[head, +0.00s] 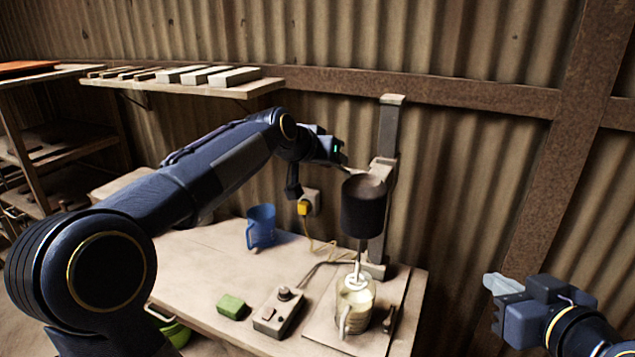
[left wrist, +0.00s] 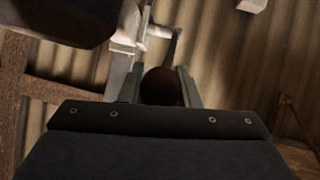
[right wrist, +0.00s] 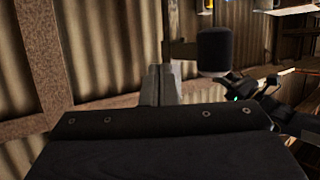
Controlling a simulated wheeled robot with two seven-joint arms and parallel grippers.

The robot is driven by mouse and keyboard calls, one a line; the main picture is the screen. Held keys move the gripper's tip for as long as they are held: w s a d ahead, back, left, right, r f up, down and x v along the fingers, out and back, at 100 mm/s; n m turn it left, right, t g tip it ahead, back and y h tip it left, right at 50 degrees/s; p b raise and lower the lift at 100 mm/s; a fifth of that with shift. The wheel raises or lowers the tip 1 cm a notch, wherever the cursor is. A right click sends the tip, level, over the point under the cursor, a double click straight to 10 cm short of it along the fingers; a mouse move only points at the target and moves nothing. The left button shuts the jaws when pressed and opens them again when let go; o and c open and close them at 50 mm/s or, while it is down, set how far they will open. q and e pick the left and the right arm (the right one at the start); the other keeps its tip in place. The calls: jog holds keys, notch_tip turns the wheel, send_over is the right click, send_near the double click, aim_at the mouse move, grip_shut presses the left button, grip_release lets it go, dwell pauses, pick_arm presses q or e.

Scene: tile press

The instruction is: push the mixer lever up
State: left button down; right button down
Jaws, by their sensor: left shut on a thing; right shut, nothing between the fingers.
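The mixer stands at the right of the table, with a grey post (head: 388,130), a dark motor head (head: 363,210) and a thin shaft. The shaft reaches down into a glass jug (head: 354,303) of pale liquid. My left gripper (head: 343,168) is beside the post, behind and above the motor head. In the left wrist view it is shut on the dark reddish round lever knob (left wrist: 162,87); the lever's thin arm (left wrist: 175,45) shows beyond it. In the head view the knob is hard to make out. My right gripper (head: 493,283) is shut and empty, right of the table.
A blue jug (head: 261,226), a green sponge-like block (head: 231,306) and a control box (head: 278,311) with a knob are on the table. A yellow plug (head: 304,208) and cable are behind. A wall shelf (head: 185,87) holds pale bars. The corrugated wall is close behind the mixer.

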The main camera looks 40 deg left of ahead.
pick_arm(q)
jog(key=shift+r, duration=0.1)
pick_arm(e)
jog(key=s+a+n+t+y, duration=0.1)
jog(key=s+a+n+y, duration=0.15)
jog(key=a, duration=1.35)
jog(key=s+a+n+t+y, duration=0.1)
jog(key=s+a+n+y, duration=0.15)
jog(key=a, duration=1.25)
notch_tip(320, 180, down, 7)
jog(key=w+a+n+t+y, duration=0.25)
jog(key=n+t, duration=0.65)
jog(key=n, duration=0.7)
jog(key=d+r+x, duration=0.1)
jog(key=d+x, duration=0.1)
jog(key=x, duration=1)
jog(key=shift+w+r+y, duration=0.2)
jog(key=shift+w+y, duration=0.05)
jog(key=shift+y, duration=0.1)
